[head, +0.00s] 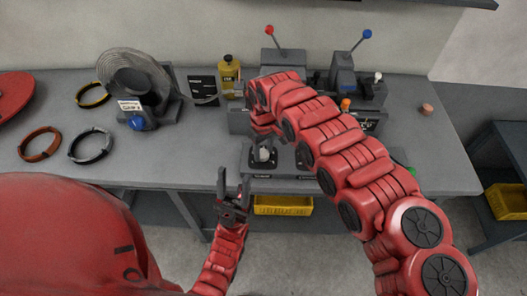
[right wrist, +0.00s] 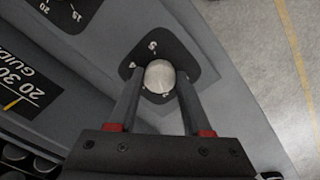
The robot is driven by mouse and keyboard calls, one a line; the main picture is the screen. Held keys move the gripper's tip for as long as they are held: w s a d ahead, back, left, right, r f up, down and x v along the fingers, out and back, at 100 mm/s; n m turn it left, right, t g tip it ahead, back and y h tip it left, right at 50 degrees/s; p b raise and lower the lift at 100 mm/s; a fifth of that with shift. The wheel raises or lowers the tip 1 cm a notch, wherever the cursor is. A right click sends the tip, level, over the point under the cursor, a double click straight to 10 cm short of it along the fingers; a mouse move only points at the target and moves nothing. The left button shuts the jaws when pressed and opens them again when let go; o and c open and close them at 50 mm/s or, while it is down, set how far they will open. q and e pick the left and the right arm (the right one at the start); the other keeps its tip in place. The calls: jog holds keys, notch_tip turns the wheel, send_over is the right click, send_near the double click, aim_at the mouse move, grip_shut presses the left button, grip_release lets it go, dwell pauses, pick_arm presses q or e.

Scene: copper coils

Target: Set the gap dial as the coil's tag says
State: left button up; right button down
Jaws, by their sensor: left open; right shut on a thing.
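A coil of grey wire (head: 150,68) stands on a dark holder at the left of the bench in the head view. A small white tag (head: 130,105) hangs at its front, its print too small to read. My right gripper (right wrist: 158,88) is shut on a round pale dial knob (right wrist: 159,75), one finger on each side. The dark plate (right wrist: 184,50) around the knob carries small marks that I cannot read surely. In the head view my right arm hides most of this area. My left gripper (head: 233,182) is open and empty, before the bench's front edge.
A label (right wrist: 22,88) reading "20-30 GUIDE" and another dial plate (right wrist: 70,12) lie near the held knob. Red (head: 269,30) and blue (head: 367,34) levers stand behind. Yellow (head: 93,95), orange (head: 40,144) and black (head: 91,146) rings lie at left. A yellow bin (head: 283,205) is below the bench.

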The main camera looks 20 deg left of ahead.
aim_at(263, 154)
dwell(0.3)
jog(key=shift+c, duration=1.7)
grip_release()
notch_tip(263, 154, up, 17)
jog(key=b, duration=0.4)
jog(key=shift+r+b, duration=0.2)
jog(key=shift+b, duration=0.1)
jog(key=shift+f, duration=0.1)
